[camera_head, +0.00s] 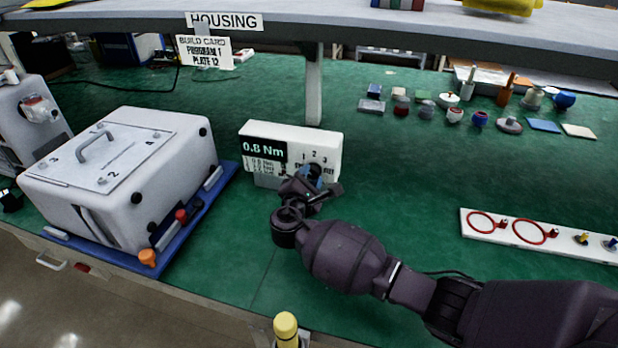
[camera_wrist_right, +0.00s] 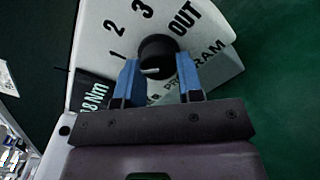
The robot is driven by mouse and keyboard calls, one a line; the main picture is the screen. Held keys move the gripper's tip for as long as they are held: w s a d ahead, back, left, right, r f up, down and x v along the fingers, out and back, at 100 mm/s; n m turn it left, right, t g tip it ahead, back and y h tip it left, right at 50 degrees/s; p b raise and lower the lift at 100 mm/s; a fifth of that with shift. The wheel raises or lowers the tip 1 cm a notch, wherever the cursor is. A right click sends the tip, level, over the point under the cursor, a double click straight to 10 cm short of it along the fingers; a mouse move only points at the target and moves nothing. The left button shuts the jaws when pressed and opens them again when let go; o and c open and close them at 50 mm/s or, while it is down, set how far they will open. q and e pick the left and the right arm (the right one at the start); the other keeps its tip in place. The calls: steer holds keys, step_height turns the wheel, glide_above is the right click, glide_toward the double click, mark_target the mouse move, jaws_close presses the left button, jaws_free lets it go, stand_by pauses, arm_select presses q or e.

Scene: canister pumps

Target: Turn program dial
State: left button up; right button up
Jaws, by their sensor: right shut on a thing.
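The program dial is a black round knob (camera_wrist_right: 157,55) on a white control box (camera_head: 262,135). The wrist view shows the labels 1, 2, 3 and OUT around it and PROGRAM below it. A short white mark shows on the knob's lower left face; I cannot tell for sure which label it points at. The box's display (camera_head: 264,148) reads 0.8 Nm. My right gripper (camera_head: 316,173) is at the box front, and its blue fingers (camera_wrist_right: 157,78) are shut on the knob from both sides. In the head view the gripper hides the knob. My left gripper is not in view.
A build card (camera_head: 204,52) reads PROGRAM 1, PLATE 12. A white housing (camera_head: 120,170) with a handle sits on a blue base at left. Small parts (camera_head: 455,115) stand at back right. A white strip with red rings (camera_head: 510,240) lies at right. Green bench surrounds the box.

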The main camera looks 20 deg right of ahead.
steer(key=o, duration=0.9)
steer(key=shift+p+v, duration=0.45)
steer(key=shift+v, duration=3.35)
